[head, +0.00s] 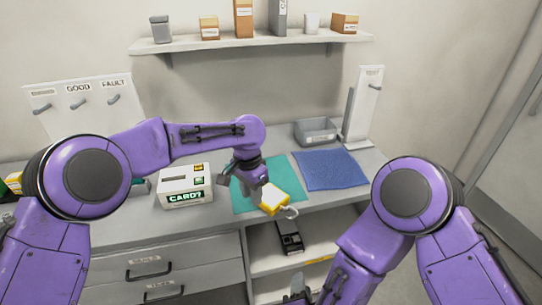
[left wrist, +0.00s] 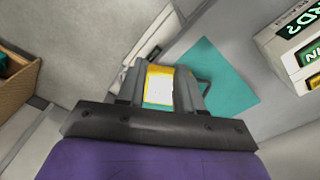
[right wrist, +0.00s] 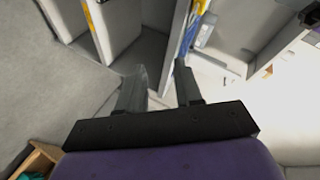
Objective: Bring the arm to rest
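My left gripper (head: 259,190) is low over the teal mat (head: 243,204) on the table. A yellow block with a white face (head: 274,202) is at its fingertips, by the mat's front edge. In the left wrist view the yellow block (left wrist: 158,87) fills the gap between the fingers, which look closed on it. Whether it touches the mat is unclear. My right gripper (head: 297,287) is at the bottom of the head view, in front of the table and partly cut off. In the right wrist view its fingers (right wrist: 161,85) are apart with nothing between them.
A blue mat (head: 331,169) and grey bin (head: 317,131) are to the right. A black device (head: 289,236) is in the open shelf below. A wall shelf (head: 250,41) holds several containers.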

